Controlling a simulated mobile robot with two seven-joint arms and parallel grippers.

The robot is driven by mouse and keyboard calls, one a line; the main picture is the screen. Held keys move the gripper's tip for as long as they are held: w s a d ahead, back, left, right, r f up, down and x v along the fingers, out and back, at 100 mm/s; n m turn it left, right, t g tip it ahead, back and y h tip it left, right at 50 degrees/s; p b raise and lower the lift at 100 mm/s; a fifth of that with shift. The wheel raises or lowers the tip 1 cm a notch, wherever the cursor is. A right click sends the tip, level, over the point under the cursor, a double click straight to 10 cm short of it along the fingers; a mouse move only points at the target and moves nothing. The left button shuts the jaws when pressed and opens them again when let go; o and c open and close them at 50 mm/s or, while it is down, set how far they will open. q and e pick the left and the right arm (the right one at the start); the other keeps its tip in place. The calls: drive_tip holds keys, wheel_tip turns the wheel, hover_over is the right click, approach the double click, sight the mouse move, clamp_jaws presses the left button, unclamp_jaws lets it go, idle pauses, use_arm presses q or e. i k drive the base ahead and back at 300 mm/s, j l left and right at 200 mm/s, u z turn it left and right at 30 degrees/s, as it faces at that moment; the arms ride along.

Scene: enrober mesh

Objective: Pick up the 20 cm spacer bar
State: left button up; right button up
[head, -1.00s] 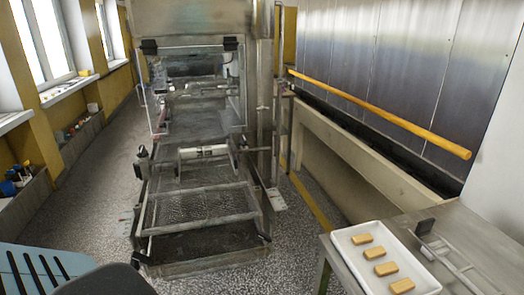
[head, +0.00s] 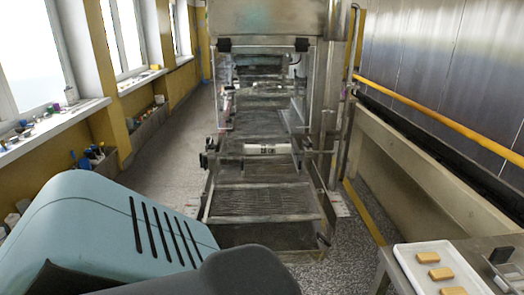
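I cannot pick out a 20 cm spacer bar for certain in the head view. A short pale cylinder (head: 267,149) lies across the frame of the enrober machine (head: 265,165), above its wire mesh belt (head: 262,202); I cannot tell whether it is a separate bar or a roller. A metal rack (head: 510,278) is partly cut off at the right edge, on the steel table. Neither gripper shows. My own teal and dark arm links fill the lower left and hide the floor there.
A white tray (head: 403,262) with several tan bars (head: 428,257) sits on the steel table (head: 483,245) at lower right. A yellow rail (head: 440,115) runs along the right wall. Window sills with small items (head: 35,125) line the left. Speckled floor (head: 172,160) is free left of the machine.

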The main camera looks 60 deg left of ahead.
sight(254, 149)
drive_tip(key=k+j, duration=0.85)
drive_tip(key=k, duration=0.1)
